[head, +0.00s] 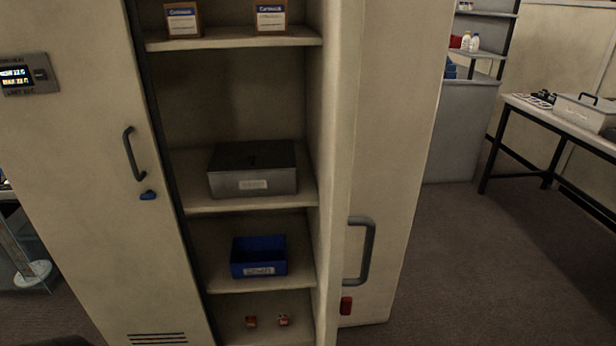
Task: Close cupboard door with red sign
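The cupboard's right door (393,150) stands open in the head view, to the right of the shelves. It has a dark grey handle (371,252) and a small red sign (346,305) below the handle. The cupboard's left door (75,150) looks shut. It has a dark handle (131,154), a small blue sign (148,195) and a display panel (29,75). Neither of my grippers can be made out in the view.
The open shelves hold two small boxes, a grey metal case (252,182), a blue bin (258,269) and small red items (283,320). A table (570,125) with a case (588,113) stands at the right. Carpet (480,270) beside the open door is clear.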

